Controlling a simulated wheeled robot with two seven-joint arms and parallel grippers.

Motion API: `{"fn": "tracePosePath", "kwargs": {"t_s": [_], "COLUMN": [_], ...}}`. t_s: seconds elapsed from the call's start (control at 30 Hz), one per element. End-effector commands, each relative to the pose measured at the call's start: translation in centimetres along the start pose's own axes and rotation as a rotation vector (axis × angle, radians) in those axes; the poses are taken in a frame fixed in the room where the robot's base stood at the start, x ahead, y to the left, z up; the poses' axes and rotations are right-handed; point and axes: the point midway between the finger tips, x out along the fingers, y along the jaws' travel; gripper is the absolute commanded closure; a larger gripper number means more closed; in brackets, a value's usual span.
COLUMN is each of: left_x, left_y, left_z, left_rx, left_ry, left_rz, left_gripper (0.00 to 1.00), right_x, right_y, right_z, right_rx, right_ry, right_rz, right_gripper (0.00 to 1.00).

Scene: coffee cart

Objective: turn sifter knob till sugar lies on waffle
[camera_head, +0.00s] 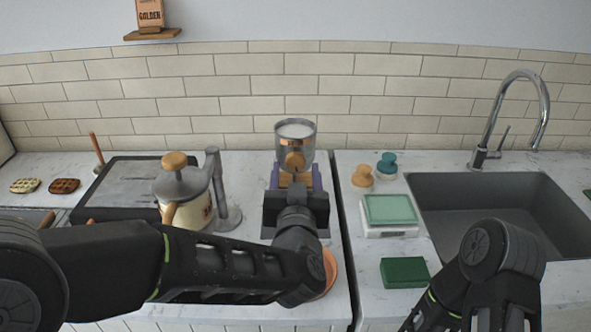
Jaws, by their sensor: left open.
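The sifter (296,131) is a clear and metal canister with white sugar in its top and a copper-coloured band. It stands at the back of the middle counter. Its round wooden knob (295,161) faces me. My left gripper (294,178) is open just in front of and below the knob, with a finger to either side; I cannot tell whether it touches. An orange-brown plate (329,273) is mostly hidden under my left arm. No waffle shows on its visible part. My right arm is at the lower right, and its gripper is not in view.
A cream pot with a wooden knob (174,160) and a grey upright stand left of the sifter. Two waffle-like rounds (64,185) lie far left. A scale (390,210), a green block (404,272), small knobbed items and a sink (490,205) are right.

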Motion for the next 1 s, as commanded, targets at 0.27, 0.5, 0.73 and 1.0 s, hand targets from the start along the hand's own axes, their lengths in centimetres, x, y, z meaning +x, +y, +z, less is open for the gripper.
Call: {"fn": "tracePosePath", "kwargs": {"t_s": [0.27, 0.5, 0.73, 1.0], "left_x": [-4.6, -6.0, -6.0, -6.0], "left_y": [0.0, 0.0, 0.0, -0.1], "left_z": [0.1, 0.1, 0.1, -1.2], "left_rx": [0.001, 0.001, 0.001, 0.001], "left_ry": [0.001, -0.001, -0.001, 0.0], "left_rz": [0.002, 0.0, 0.0, -0.001], "left_gripper": [0.41, 0.41, 0.41, 0.41], "right_x": [0.8, 0.9, 0.9, -0.2], "right_y": [0.3, 0.4, 0.4, 0.0], "right_z": [0.0, 0.0, 0.0, 0.0], "right_rx": [0.0, 0.0, 0.0, 0.001], "right_ry": [0.001, 0.001, 0.001, -0.001], "right_rz": [0.0, 0.0, 0.0, 0.001], "right_gripper": [0.64, 0.64, 0.64, 0.64]}}
